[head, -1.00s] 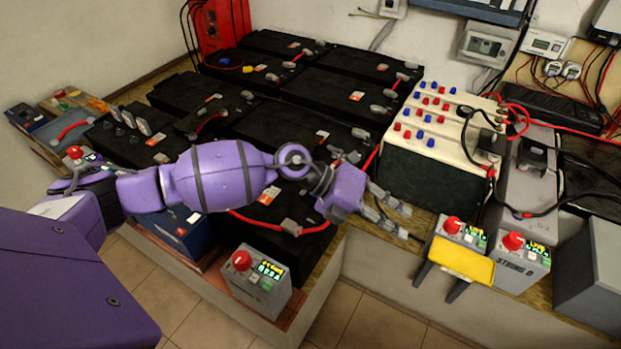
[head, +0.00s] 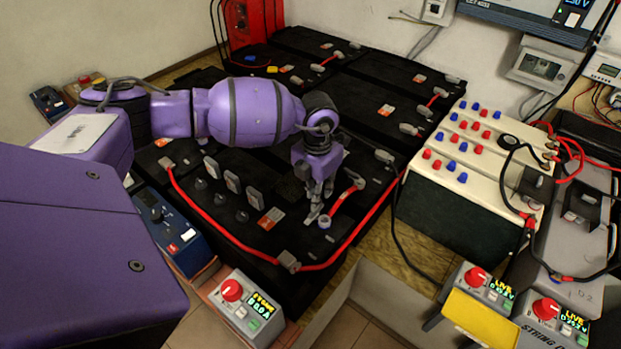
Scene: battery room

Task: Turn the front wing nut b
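No part is clearly readable as the front wing nut b; small grey fittings sit at the red cable ends on the black battery block (head: 285,240), one at its front corner (head: 289,262) and one right of my gripper (head: 357,184). My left gripper (head: 320,207) points down over this block, its fingers apart and nothing seen held. Three grey upright tabs (head: 232,182) stand left of the gripper. My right gripper is out of view.
Red cables (head: 340,245) run along the battery edges. A grey box with a red knob (head: 232,290) stands in front. White batteries (head: 470,180) stand to the right, and a yellow panel (head: 480,318) with two knob boxes is at lower right. More black batteries fill the back.

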